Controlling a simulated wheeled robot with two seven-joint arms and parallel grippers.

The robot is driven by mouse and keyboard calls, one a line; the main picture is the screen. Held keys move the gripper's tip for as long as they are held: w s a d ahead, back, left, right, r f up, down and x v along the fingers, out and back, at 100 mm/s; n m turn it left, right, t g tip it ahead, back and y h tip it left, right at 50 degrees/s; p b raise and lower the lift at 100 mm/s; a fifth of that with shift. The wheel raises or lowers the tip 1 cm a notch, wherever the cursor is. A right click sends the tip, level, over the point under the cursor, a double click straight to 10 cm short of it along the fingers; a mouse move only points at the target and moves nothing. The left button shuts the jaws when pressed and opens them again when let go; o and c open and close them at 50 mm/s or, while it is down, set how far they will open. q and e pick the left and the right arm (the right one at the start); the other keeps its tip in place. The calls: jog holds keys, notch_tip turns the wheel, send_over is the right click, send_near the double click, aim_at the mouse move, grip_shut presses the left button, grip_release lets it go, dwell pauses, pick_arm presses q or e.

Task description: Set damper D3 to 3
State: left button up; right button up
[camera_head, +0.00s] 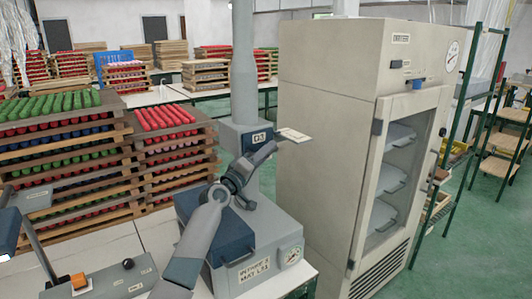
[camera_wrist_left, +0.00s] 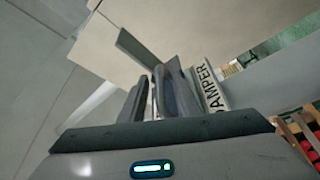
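The damper box (camera_head: 240,138) sits on the grey vertical duct, with a small white label that appears to read D3. A pale plate (camera_head: 293,135) sticks out at its right. In the left wrist view, a plate lettered "DAMPER" (camera_wrist_left: 212,88) is just right of the fingers. A dark flat bar (camera_wrist_left: 138,48), possibly the damper lever, runs behind the fingertips. My left gripper (camera_head: 264,155) is at the lower right of the box; its fingers (camera_wrist_left: 153,92) are close together with a narrow gap. Whether they grip the bar is hidden. The damper's setting cannot be read. My right gripper is out of view.
A grey-blue machine (camera_head: 262,262) with a dial stands below the duct. A tall beige cabinet (camera_head: 320,120) with a glass door is close on the right. Stacked wooden trays (camera_head: 175,150) of coloured sticks stand on the left. A control box (camera_head: 105,280) lies at the lower left.

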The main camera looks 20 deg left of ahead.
pick_arm(q)
grip_shut()
jog(key=shift+d, duration=0.1)
jog(key=shift+s+d+p, duration=0.15)
jog(key=shift+s+p, duration=0.05)
jog(key=shift+p, duration=0.15)
jog(key=s+d+p, duration=0.1)
jog(key=d, duration=0.1)
jog(key=s+d+p, duration=0.2)
jog(key=shift+s+d+p, duration=0.15)
jog(key=shift+p, duration=0.15)
